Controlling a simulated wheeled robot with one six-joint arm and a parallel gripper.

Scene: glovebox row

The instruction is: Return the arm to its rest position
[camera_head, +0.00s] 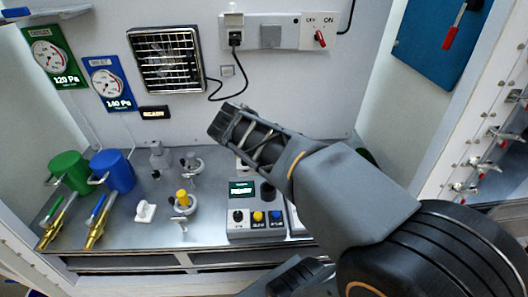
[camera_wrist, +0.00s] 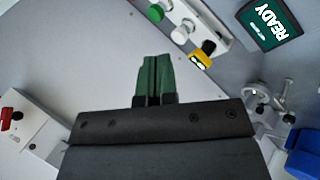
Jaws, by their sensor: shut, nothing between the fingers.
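My arm reaches in from the lower right in the head view, stretched out over the bench toward the back wall. My gripper (camera_head: 224,118) is at its far end, above the bench and in front of the back wall. In the wrist view my gripper (camera_wrist: 154,60) shows as two dark green fingers pressed together, with nothing between them. In that view the fingertips stand against plain grey surface, and I cannot tell how far off it is. The arm hides part of the back right of the bench.
A control box (camera_head: 241,217) with buttons stands on the bench (camera_head: 150,235). Yellow-knobbed valve (camera_head: 182,199), green canister (camera_head: 69,171) and blue canister (camera_head: 112,172) stand to its left. The back wall holds a vent (camera_head: 166,60), two gauges and a red-handled switch (camera_head: 320,39). A blue panel (camera_head: 440,40) is upper right.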

